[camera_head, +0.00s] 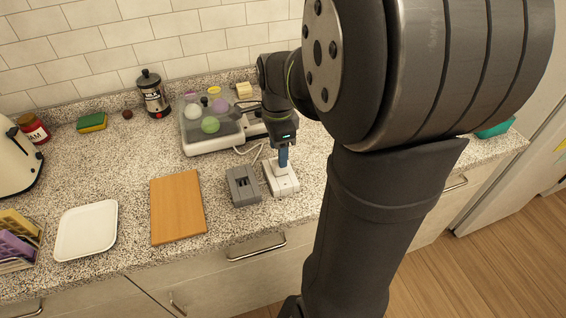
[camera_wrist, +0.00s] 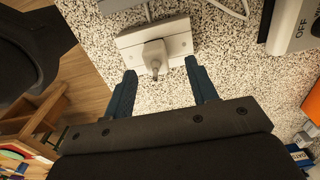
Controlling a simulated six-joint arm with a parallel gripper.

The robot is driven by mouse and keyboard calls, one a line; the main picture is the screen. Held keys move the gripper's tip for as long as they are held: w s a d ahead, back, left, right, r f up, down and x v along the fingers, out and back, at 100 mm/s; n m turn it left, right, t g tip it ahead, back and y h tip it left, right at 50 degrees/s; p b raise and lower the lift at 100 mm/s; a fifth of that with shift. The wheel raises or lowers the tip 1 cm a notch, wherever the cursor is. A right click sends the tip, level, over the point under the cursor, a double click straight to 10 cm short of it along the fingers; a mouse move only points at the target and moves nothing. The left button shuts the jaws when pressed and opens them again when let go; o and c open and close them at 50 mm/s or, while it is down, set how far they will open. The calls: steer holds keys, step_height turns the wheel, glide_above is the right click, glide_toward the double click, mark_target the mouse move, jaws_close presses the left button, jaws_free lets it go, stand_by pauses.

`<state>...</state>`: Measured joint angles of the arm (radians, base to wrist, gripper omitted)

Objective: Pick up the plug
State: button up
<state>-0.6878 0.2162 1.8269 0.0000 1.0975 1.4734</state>
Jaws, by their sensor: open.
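The plug (camera_wrist: 155,56) is a pale grey-white piece standing in a white socket block (camera_wrist: 180,42) in the wrist view. The socket block also shows in the head view (camera_head: 283,186), on the counter beneath my gripper. My gripper (camera_wrist: 160,76) is open, with its blue fingers apart on either side of the plug's near end; I see no contact. In the head view my gripper (camera_head: 283,157) points down over the block and hides part of the plug.
A grey slotted box (camera_head: 243,186) stands just left of the socket block. Behind is a white appliance (camera_head: 212,138) with coloured balls and a cable (camera_head: 252,151). A wooden board (camera_head: 177,207) and white tray (camera_head: 87,230) lie left. My arm hides the right counter.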

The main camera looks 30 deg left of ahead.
mark_target(278, 172)
steer(key=f, duration=0.5)
steer(key=shift+s+d, duration=0.15)
steer(key=shift+d, duration=0.1)
steer(key=shift+c, duration=0.4)
steer(key=c, duration=1)
